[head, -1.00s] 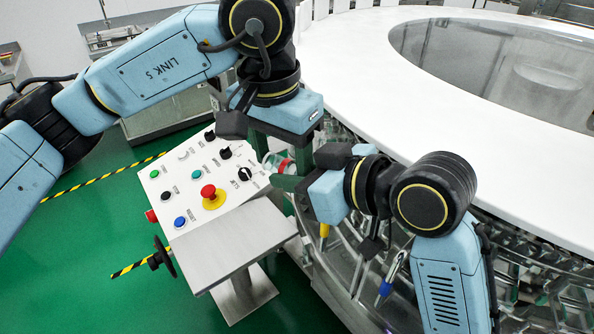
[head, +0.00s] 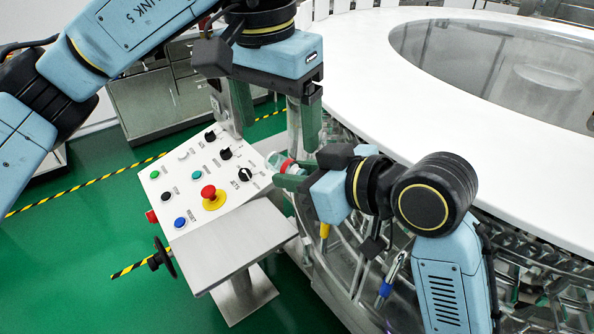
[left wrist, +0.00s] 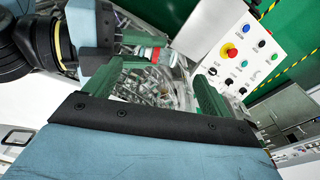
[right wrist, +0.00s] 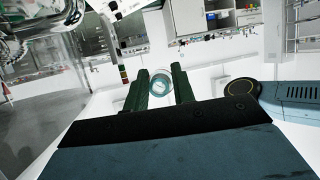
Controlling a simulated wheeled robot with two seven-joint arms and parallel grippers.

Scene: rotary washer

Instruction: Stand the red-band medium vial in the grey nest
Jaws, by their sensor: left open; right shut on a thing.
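The red-band vial (head: 279,163) is clear with a red band and lies tilted in my right gripper (head: 296,170), beside the control panel. The gripper is shut on it. The right wrist view shows one round end of the vial (right wrist: 160,88) between the two green fingers. In the left wrist view the vial (left wrist: 158,54) juts out past the right fingers, beyond my left fingertips. My left gripper (head: 304,135) is open and empty, just above and apart from the vial; its fingers show wide apart in the left wrist view (left wrist: 160,78). I cannot make out the grey nest.
A control panel (head: 173,178) with buttons and a red stop knob (head: 208,191) stands left of the vial, with a bare metal shelf (head: 238,247) below. The white washer ring (head: 365,75) fills the right. Metal racks and pipes (head: 520,245) lie below it.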

